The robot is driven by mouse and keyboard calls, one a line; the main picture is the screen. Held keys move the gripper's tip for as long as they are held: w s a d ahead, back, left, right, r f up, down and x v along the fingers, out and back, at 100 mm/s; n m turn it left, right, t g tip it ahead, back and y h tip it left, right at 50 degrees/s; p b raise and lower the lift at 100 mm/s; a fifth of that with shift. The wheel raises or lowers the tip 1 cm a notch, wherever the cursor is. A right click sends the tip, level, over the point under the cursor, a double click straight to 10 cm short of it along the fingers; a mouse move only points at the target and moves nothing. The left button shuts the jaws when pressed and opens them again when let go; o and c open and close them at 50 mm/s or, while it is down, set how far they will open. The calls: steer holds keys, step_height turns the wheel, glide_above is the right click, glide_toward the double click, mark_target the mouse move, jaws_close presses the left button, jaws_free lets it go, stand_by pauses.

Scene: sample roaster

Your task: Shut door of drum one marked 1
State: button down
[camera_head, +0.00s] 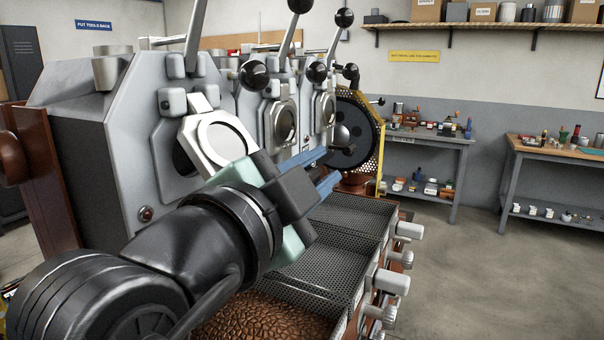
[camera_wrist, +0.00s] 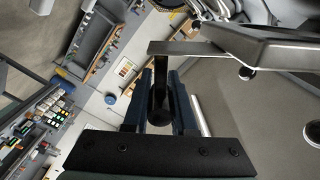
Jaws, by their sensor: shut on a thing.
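The door (camera_head: 196,136) of the nearest drum is a pale metal plate with a round window. It stands ajar, swung out from the drum front (camera_head: 138,190), and part of the dark opening (camera_head: 184,158) shows beside it. No number can be read on this drum. My gripper (camera_head: 328,172) is in front of the door, and its blue fingers point right. In the wrist view my gripper (camera_wrist: 162,88) is shut on the dark door handle (camera_wrist: 160,115), which joins a flat bar (camera_wrist: 175,47) leading to the door. In the head view my gripper hides the handle.
Two more drums, with doors (camera_head: 280,122) and (camera_head: 324,110) that look shut, stand behind in a row. Levers with black ball knobs (camera_head: 254,74) stick out near the door. Mesh cooling trays (camera_head: 345,218) lie below, and one tray of beans (camera_head: 262,318) is at the front.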

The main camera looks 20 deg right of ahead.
stand_by(0.3)
steer(key=c, duration=0.7)
jaws_free()
steer(key=shift+c, duration=0.2)
steer(key=b+v, duration=0.1)
steer(key=v, duration=1.2)
steer(key=s+d+r+p, duration=0.3)
steer(key=s+r+p, duration=0.1)
steer(key=r, duration=0.2)
steer(key=shift+w, duration=0.1)
